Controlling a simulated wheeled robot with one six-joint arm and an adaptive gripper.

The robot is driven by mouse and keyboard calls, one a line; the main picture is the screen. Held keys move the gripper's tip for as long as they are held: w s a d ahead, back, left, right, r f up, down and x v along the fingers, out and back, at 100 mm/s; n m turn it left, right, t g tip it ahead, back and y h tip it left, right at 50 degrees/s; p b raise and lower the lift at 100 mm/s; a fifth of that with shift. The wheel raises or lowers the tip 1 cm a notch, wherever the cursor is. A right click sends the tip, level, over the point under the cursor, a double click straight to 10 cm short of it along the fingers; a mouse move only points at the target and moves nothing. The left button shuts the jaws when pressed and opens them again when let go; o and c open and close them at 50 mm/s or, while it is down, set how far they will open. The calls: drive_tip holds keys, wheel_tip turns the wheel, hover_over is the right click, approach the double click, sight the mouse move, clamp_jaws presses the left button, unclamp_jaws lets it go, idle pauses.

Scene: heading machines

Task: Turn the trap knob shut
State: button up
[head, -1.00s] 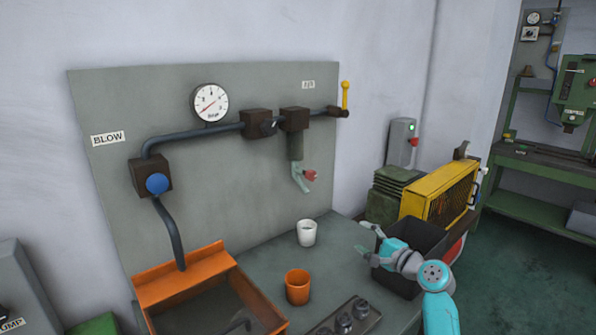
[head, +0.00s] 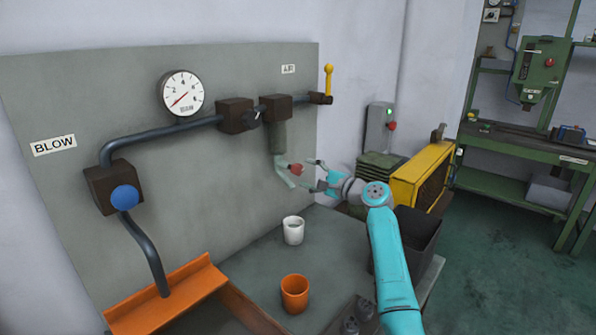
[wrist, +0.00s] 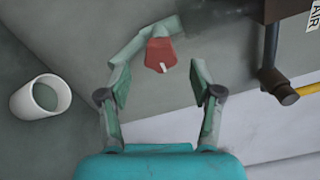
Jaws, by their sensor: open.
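The trap knob is the small red knob (head: 296,169) on the pale green drain fitting (head: 283,170) below the green trap bowl (head: 279,137). In the wrist view the red knob (wrist: 160,54), with a white mark on it, lies just beyond and between my fingertips. My gripper (head: 316,175) is at the right of the knob in the head view. In the wrist view my gripper (wrist: 162,90) is open and empty, its two fingers apart. I cannot tell from these frames whether a fingertip touches the knob.
A white cup (head: 293,230) stands on the bench below the trap, and an orange cup (head: 294,294) stands nearer. A yellow lever (head: 328,80) sits at the pipe's right end. A yellow-framed unit (head: 421,177) and a dark bin (head: 420,240) are to the right.

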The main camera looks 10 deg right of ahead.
sight(301, 171)
drive_tip(key=shift+x, duration=2.2)
drive_tip(key=c, duration=1.2)
drive_tip(key=shift+o, duration=0.2)
